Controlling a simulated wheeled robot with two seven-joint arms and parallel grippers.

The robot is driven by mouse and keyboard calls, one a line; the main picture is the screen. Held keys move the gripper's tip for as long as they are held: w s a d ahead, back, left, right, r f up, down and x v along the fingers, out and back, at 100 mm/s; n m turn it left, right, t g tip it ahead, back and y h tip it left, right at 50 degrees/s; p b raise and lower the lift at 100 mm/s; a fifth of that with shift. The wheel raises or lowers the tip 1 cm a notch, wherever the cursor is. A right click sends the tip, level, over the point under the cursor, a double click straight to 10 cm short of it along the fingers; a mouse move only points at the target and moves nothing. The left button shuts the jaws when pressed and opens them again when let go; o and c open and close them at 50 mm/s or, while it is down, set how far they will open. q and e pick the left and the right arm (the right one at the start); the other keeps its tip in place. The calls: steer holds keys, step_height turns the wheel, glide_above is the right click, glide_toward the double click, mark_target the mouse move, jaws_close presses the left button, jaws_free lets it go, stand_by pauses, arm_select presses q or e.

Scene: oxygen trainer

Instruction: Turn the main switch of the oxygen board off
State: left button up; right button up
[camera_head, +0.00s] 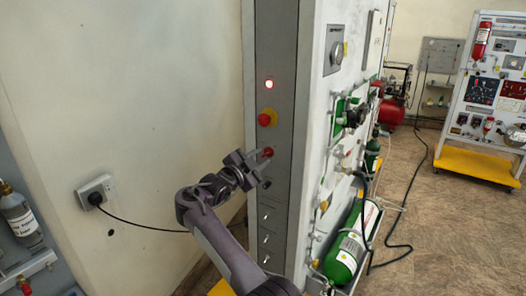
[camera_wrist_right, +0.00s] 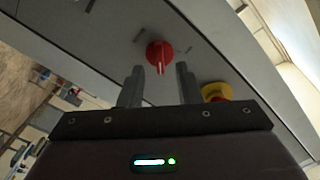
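The main switch is a red rotary knob with a white mark on the grey side panel of the oxygen board (camera_head: 278,50). In the head view the red knob (camera_head: 267,152) shows just behind my right gripper (camera_head: 254,167), which partly covers that spot. In the right wrist view the red knob (camera_wrist_right: 158,54) sits ahead of and roughly between the two fingertips of my right gripper (camera_wrist_right: 159,72). The fingers are apart with a gap between them. I cannot tell whether they touch the knob. My left gripper is in neither view.
Above the knob is a red emergency button (camera_head: 266,118) on a yellow base, also close beside the gripper in the wrist view (camera_wrist_right: 216,92). Small toggles (camera_head: 266,238) sit below. A green cylinder (camera_head: 350,243) is mounted at the right.

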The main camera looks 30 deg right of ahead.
mark_target(267, 153)
steer(key=shift+x, duration=1)
steer(key=shift+d+p, duration=0.1)
steer(key=shift+p, duration=0.2)
jaws_close()
